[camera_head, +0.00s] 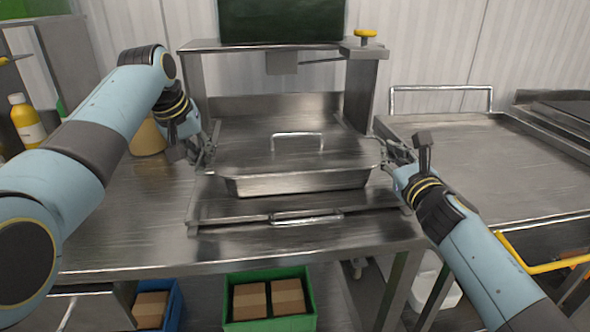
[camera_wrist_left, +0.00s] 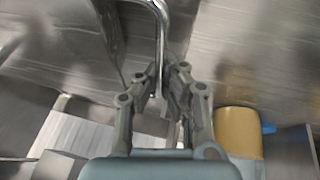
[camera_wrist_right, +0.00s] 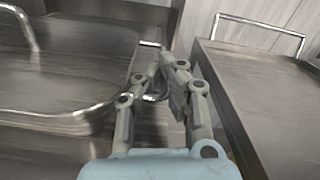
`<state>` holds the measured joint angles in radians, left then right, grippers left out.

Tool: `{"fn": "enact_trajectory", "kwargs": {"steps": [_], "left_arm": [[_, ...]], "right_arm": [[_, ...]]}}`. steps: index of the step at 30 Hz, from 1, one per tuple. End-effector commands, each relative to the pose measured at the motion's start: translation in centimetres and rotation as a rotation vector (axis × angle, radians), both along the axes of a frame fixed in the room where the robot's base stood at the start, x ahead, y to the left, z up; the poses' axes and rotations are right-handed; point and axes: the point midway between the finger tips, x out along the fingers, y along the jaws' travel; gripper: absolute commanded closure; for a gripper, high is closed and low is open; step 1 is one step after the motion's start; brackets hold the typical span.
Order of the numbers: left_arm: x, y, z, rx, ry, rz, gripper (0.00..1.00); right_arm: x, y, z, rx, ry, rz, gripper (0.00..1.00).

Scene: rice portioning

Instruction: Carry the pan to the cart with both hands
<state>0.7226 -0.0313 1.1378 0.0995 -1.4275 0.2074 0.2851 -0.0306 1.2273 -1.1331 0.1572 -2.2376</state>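The steel pan (camera_head: 295,184) is in the middle of the head view, level, with a lid (camera_head: 260,157) that has a raised handle. I cannot tell whether its base touches the surface beneath. My left gripper (camera_head: 208,152) is at the pan's left end; in the left wrist view its fingers (camera_wrist_left: 165,72) are closed around a bent bar handle (camera_wrist_left: 161,40). My right gripper (camera_head: 385,160) is at the right end; in the right wrist view its fingers (camera_wrist_right: 160,68) close over a small handle (camera_wrist_right: 152,44). The steel cart (camera_head: 480,165) stands at the right, its top empty.
A scale-like frame (camera_head: 360,95) with a dark screen (camera_head: 280,20) stands behind the pan. A steel plate with a front handle (camera_head: 305,217) lies below it. A yellow bottle (camera_head: 27,122) is at the left. A green crate (camera_head: 270,322) holds boxes underneath. A gap separates table and cart.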

Motion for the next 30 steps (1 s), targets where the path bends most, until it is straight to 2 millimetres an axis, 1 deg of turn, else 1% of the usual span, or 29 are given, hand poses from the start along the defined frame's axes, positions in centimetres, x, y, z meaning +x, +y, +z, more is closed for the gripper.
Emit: {"fn": "enact_trajectory", "kwargs": {"steps": [1,5,8,15,19,23,30], "left_arm": [[0.1,0.7,0.3,0.013,-0.004,0.006,1.0],[0.1,0.8,0.8,0.015,-0.005,0.007,1.0],[0.1,0.8,1.6,0.016,-0.005,0.008,1.0],[0.2,0.8,4.1,0.016,-0.008,0.008,1.0],[0.2,0.8,5.2,0.016,-0.008,0.008,1.0],[0.2,0.8,5.6,0.016,-0.008,0.008,1.0],[0.1,0.8,5.5,0.016,-0.008,0.008,1.0]], "right_arm": [[0.1,-0.5,0.4,-0.005,-0.002,-0.008,1.0],[0.1,-0.5,0.9,-0.006,-0.003,-0.009,1.0],[0.2,-0.5,1.7,-0.007,-0.004,-0.009,1.0],[0.2,-0.6,4.2,-0.007,-0.007,-0.009,1.0],[0.2,-0.6,5.3,-0.007,-0.008,-0.009,1.0],[0.2,-0.6,5.7,-0.007,-0.008,-0.009,1.0],[0.2,-0.6,5.6,-0.007,-0.007,-0.009,1.0]]}}
